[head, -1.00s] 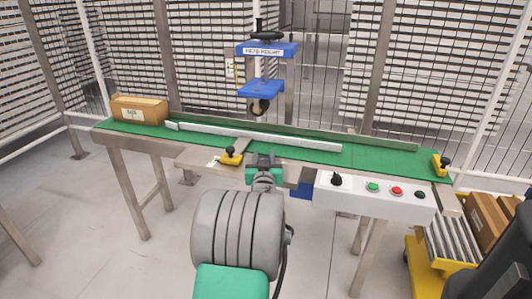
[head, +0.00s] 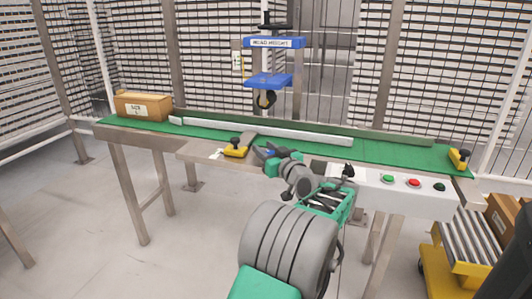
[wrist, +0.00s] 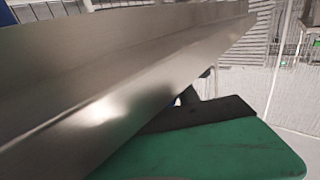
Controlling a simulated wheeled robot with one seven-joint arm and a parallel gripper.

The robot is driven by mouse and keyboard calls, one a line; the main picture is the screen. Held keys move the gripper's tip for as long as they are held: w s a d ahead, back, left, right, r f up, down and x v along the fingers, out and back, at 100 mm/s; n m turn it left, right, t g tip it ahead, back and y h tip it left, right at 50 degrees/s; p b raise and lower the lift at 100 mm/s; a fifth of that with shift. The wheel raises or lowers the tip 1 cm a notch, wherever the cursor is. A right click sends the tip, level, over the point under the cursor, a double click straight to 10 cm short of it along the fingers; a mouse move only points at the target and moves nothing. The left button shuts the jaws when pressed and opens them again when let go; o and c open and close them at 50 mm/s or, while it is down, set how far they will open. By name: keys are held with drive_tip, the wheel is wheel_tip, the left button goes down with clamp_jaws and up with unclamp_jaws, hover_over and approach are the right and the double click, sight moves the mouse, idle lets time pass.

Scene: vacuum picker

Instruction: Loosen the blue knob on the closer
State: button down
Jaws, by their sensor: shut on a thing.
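The closer is a steel-framed table with a green belt (head: 390,153) and a blue head (head: 268,80) on a post above it. My gripper (head: 274,158) is at the front edge of the table, just right of a yellow clamp with a black knob (head: 236,146). It is shut on a small blue part, seemingly the blue knob (head: 270,153), mostly hidden between the fingers. In the wrist view a green finger with a dark pad lies under a steel sheet (wrist: 110,80), with a speck of blue by the pad.
A white control box (head: 410,192) with buttons hangs at the front right, close to my arm. A cardboard box (head: 142,106) stands on the belt's left end. A light rail (head: 265,132) runs along the belt. A yellow roller cart (head: 450,252) stands at right.

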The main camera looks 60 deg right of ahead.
drive_tip(key=c, duration=0.9)
unclamp_jaws()
drive_tip(key=p+v, duration=0.2)
drive_tip(key=v, duration=0.5)
drive_tip(key=shift+s+a+f, duration=0.1)
drive_tip(key=shift+s+a, duration=0.1)
drive_tip(key=shift+s, duration=0.05)
